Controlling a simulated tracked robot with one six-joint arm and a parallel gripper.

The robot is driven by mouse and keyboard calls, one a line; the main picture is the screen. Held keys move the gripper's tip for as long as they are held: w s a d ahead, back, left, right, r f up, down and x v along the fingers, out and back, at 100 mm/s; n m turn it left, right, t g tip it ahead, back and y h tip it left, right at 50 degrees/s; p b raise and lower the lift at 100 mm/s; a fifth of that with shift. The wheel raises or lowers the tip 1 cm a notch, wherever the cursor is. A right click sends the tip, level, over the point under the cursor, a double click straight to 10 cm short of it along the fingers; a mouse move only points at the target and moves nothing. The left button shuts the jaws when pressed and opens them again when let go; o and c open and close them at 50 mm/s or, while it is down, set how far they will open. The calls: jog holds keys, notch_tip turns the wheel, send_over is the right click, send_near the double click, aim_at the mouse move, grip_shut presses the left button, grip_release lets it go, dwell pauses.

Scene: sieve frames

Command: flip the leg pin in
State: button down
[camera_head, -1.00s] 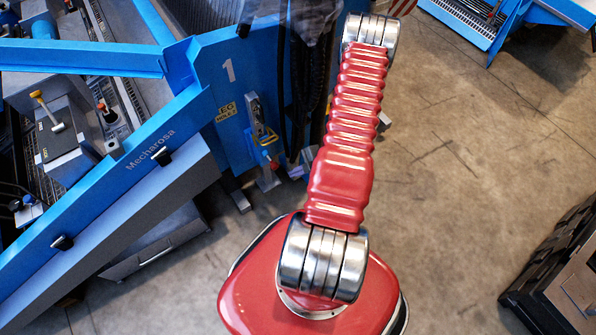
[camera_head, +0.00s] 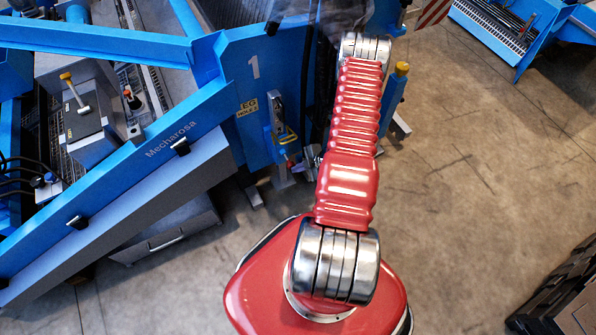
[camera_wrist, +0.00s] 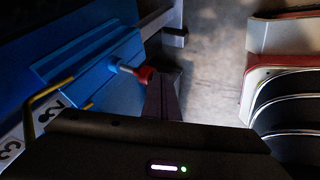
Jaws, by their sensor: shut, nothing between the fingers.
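The leg pin (camera_wrist: 145,75) shows in the wrist view as a short metal rod with a red end, sticking out of the blue leg bracket (camera_wrist: 108,72). My gripper (camera_wrist: 168,80) is shut and empty, its dark fingers just right of the pin's red end. I cannot tell whether they touch it. In the head view the leg (camera_head: 279,125) stands at the blue frame's corner, with a small red end (camera_head: 290,164) low on it, left of my arm. My gripper is mostly hidden there.
A yellow-topped blue post (camera_head: 394,95) stands just right of my arm. A yellow bent handle (camera_wrist: 32,108) lies left in the wrist view. Open concrete floor (camera_head: 470,190) lies right; a dark crate (camera_head: 560,295) stands lower right.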

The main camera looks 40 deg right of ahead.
jog(key=shift+w+d, duration=0.3)
jog(key=shift+w, duration=0.6)
jog(key=shift+w+d, duration=0.25)
jog(key=shift+w, duration=0.75)
jog(key=shift+r, duration=0.1)
jog(key=shift+s+a, duration=0.15)
jog(key=shift+s, duration=0.3)
jog(key=s, duration=0.4)
send_near(293, 163)
jog(key=s, duration=0.3)
jog(key=s+a, duration=0.1)
jog(key=shift+s+r, duration=0.2)
jog(key=shift+r, duration=0.15)
